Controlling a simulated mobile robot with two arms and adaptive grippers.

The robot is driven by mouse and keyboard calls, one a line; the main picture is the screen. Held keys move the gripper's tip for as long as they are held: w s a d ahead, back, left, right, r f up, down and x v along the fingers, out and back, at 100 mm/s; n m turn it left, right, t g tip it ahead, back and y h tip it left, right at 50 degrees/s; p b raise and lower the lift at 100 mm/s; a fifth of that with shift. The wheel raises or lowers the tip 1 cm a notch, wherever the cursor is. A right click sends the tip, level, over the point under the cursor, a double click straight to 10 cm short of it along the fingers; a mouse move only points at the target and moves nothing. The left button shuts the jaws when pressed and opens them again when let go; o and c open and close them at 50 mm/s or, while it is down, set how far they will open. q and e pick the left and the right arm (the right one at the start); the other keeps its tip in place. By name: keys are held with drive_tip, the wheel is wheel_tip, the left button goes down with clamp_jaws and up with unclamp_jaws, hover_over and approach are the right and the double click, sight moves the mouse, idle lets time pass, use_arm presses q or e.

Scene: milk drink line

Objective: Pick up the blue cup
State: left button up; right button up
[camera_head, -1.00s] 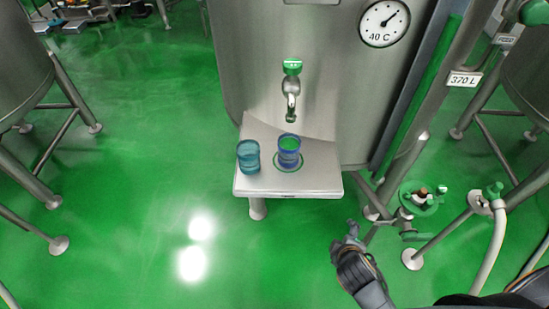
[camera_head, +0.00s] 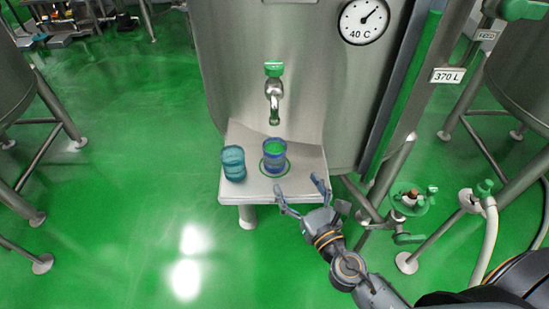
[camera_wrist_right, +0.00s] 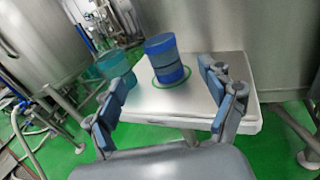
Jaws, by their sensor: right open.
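The blue cup (camera_head: 274,158) stands upright on a green ring on the small metal shelf (camera_head: 285,189), below the tap. In the right wrist view the blue cup (camera_wrist_right: 166,60) stands ahead, between the fingers in the picture but apart from them. A teal cup (camera_head: 233,163) stands to its left near the shelf's left edge, and it also shows in the right wrist view (camera_wrist_right: 116,68), partly behind a finger. My right gripper (camera_head: 299,194) is open and empty at the shelf's front right, short of the blue cup. My left gripper is not in view.
The tap (camera_head: 274,92) hangs from the steel tank (camera_head: 325,100) just above and behind the blue cup. A tank leg and green-handled valve (camera_head: 414,200) stand to the right. Green floor (camera_head: 120,200) is open to the left.

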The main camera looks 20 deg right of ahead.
sight(278, 155)
drive_tip(key=shift+n, duration=0.4)
drive_tip(key=w, duration=0.2)
drive_tip(key=w+p, duration=0.1)
drive_tip(key=w, duration=0.2)
drive_tip(key=w+a+p, duration=0.1)
drive_tip(key=w, duration=0.2)
drive_tip(key=shift+a, duration=0.1)
drive_tip(key=shift+w+a+r+p, duration=0.15)
drive_tip(key=shift+w+p, duration=0.2)
drive_tip(key=shift+w, duration=1.1)
drive_tip(key=shift+w+r+p, duration=0.1)
drive_tip(key=shift+w+p, duration=0.2)
drive_tip(key=shift+w, duration=1.15)
drive_tip(key=c, duration=1.6)
drive_tip(key=shift+r, duration=0.15)
